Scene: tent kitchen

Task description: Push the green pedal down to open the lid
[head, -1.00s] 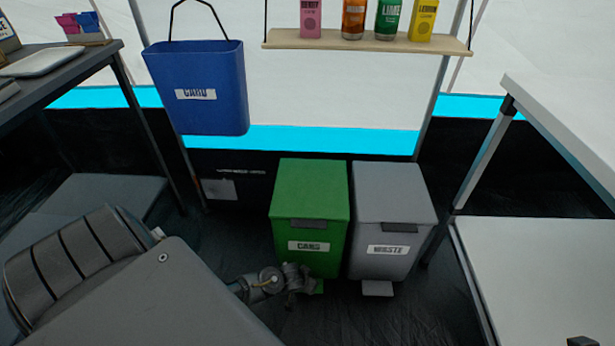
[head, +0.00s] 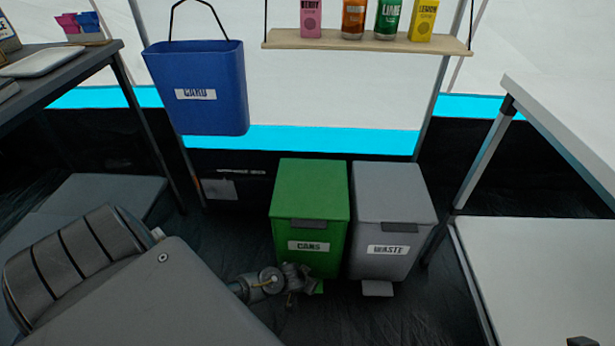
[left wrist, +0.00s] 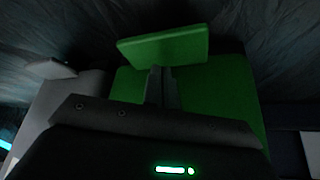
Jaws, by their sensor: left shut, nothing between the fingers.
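The green bin (head: 310,250), labelled CANS, stands on the dark floor with its green lid (head: 311,188) closed. Its green pedal (head: 319,288) sticks out low at the front, partly hidden by my gripper in the head view. In the left wrist view the pedal (left wrist: 165,48) is a flat green plate in front of the green bin body (left wrist: 215,100). My left gripper (head: 293,290) is shut and empty, low at the bin's front left, beside the pedal. Its fingertips (left wrist: 161,72) appear at the pedal's edge; I cannot tell whether they touch.
A grey WASTE bin (head: 393,245) with its own pedal (head: 377,289) stands close on the right. A blue CARD bin (head: 198,95) hangs at the upper left. A white table (head: 565,115) is at right. Dark floor is free in front of the bins.

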